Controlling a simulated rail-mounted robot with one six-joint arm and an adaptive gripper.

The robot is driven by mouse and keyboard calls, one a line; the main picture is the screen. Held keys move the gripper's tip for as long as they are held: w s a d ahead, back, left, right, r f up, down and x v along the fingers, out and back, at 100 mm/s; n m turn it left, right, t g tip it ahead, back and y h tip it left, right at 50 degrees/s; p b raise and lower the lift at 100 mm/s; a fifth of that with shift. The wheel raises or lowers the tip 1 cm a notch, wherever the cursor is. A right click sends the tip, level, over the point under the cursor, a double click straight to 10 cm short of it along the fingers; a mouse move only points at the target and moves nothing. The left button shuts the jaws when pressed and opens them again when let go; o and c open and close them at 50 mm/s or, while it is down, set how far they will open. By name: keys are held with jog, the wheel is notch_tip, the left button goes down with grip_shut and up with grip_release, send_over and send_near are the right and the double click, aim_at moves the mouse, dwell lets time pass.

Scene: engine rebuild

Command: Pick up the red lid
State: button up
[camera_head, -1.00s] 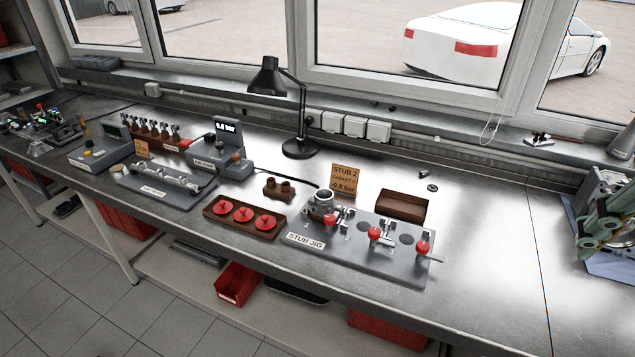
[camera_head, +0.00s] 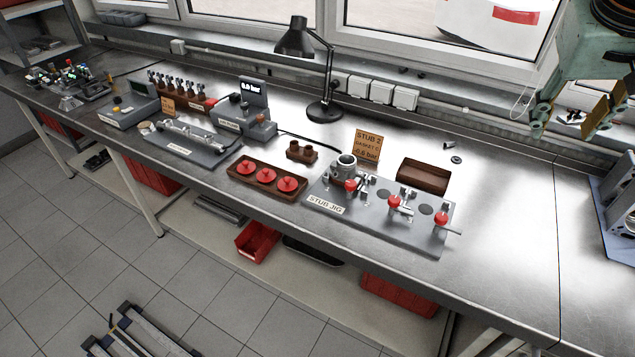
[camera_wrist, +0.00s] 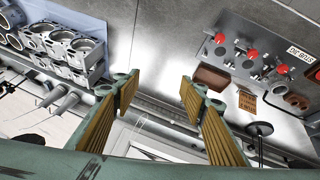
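Several round red lids with knobs sit in a row in a brown tray (camera_head: 240,178) on the workbench; the middle red lid (camera_head: 266,175) lies between a left one (camera_head: 246,167) and a right one (camera_head: 287,184). My gripper (camera_head: 578,118) is at the upper right of the head view, above the bench and well away from the lids. In the wrist view my gripper (camera_wrist: 160,105) shows its two ridged yellow pads wide apart with nothing between them. At the right edge of the wrist view, a red lid (camera_wrist: 316,74) is partly cut off.
The stub jig (camera_head: 330,207) with red-knobbed clamps and a metal stub stands right of the lid tray. A black lamp (camera_head: 325,108), a cardboard sign (camera_head: 367,145) and an empty brown tray (camera_head: 424,176) are behind. An engine block (camera_head: 620,200) stands far right. The bench between (camera_head: 510,220) is clear.

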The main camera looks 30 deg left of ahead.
jog(key=w+a+f+n, duration=0.1)
jog(key=w+a+f, duration=0.2)
jog(key=w+a, duration=0.55)
jog(key=m+g+y+p, duration=0.1)
jog(key=y, duration=0.1)
send_near(287, 179)
jog(key=v, duration=0.3)
jog(key=shift+s+d+r, duration=0.1)
jog(key=shift+r, duration=0.2)
jog(key=shift+f, duration=0.1)
jog(key=shift+x, duration=4.2)
jog(key=shift+f, duration=0.1)
jog(key=shift+x, duration=2.5)
jog(key=shift+c, duration=1.4)
